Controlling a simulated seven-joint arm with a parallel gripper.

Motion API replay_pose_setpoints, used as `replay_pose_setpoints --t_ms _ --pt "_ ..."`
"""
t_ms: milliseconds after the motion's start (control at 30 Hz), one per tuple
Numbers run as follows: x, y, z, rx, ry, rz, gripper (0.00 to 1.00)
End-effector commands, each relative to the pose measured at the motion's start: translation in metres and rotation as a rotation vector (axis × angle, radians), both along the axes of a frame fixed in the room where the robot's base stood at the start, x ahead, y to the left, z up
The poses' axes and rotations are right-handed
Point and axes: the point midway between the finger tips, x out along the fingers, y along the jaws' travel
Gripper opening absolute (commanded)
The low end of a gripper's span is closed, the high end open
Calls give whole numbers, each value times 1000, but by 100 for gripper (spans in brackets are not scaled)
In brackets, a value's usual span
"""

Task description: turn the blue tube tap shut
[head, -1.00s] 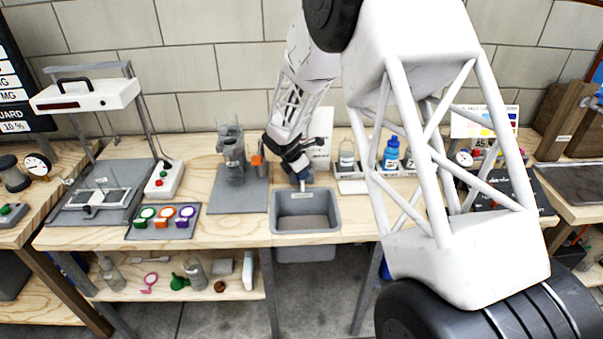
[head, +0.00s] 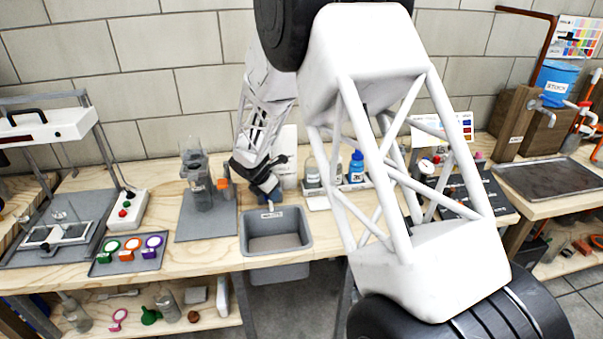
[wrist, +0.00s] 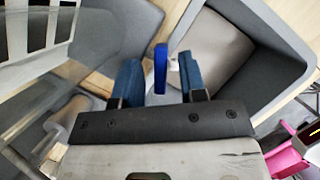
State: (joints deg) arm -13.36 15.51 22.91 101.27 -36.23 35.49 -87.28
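In the wrist view a narrow bright blue handle (wrist: 161,68), which looks like the blue tap's, stands upright between my fingers. My gripper (wrist: 158,62) is open around it, with a visible gap on each side. In the head view my gripper (head: 272,196) points down at the back edge of the grey basin (head: 247,238). The blue handle is not clearly visible there. The tube or spout it belongs to cannot be made out in either view.
Left of the basin, clear vessels (head: 200,184) stand on a grey mat (head: 195,228). Bottles, including a blue one (head: 356,167), stand in a rack to the right. A blue container (head: 556,78) is far right.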

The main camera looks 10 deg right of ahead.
Motion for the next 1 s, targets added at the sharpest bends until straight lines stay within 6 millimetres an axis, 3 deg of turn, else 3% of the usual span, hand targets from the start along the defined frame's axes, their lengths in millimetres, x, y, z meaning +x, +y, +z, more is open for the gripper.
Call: replay_pose_setpoints --t_ms 467,1000 --pt "-1 -2 1 0 0 314 38" --pt "-22 13 63 -1 -2 323 38"
